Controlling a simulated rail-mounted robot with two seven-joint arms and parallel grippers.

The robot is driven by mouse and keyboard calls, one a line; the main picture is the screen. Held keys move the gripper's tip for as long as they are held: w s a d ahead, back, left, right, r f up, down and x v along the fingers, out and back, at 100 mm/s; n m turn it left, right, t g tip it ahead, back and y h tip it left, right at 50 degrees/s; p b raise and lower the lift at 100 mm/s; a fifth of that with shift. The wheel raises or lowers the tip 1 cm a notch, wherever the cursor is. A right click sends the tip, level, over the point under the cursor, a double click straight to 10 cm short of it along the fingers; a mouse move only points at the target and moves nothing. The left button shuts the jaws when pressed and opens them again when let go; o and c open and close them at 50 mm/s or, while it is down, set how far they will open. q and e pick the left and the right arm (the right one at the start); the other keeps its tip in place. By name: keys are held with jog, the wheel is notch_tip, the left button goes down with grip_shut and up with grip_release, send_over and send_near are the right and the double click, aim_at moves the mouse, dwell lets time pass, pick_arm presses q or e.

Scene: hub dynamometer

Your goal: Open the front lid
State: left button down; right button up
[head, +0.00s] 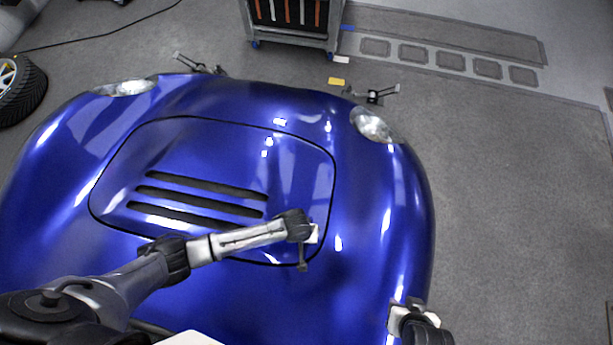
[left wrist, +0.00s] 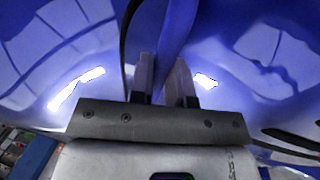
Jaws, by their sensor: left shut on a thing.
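The front lid (head: 225,150) is a rounded blue panel with several dark slots, set in the blue car body (head: 375,215) and outlined by a dark seam. My left gripper (head: 304,262) is at the lid's lower right corner. In the left wrist view, the fingers of my left gripper (left wrist: 164,85) stand on both sides of a thin blue edge (left wrist: 172,45), shut on the lid's edge. I cannot tell how far the lid is raised. My right gripper (head: 408,312) is over the car's right side at the bottom, apart from the lid; its fingertips are unclear.
Two headlights (head: 372,125) sit at the car's far end. A tool cart (head: 292,25) stands beyond it, and a wheel (head: 15,90) lies at the left. Small stands (head: 375,96) are on the floor near the car's nose. The grey floor at the right (head: 510,200) is clear.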

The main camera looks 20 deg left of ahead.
pick_arm(q)
jog(key=w+r+g+p, duration=0.2)
jog(key=w+r+p, duration=0.2)
jog(key=r, duration=0.3)
jog(key=w+a+r+g+p, duration=0.1)
jog(key=w+r+g+p, duration=0.1)
jog(key=w+r+p, duration=0.3)
jog(key=w+a+r+g+h+p, duration=0.1)
jog(key=w+r+p, duration=0.3)
jog(key=r, duration=0.6)
jog(key=shift+w+a+r+n+g, duration=0.25)
jog(key=shift+n+g, duration=0.15)
jog(key=shift+g, duration=0.5)
jog(key=c, duration=1.1)
grip_release()
jog(key=shift+d, duration=0.1)
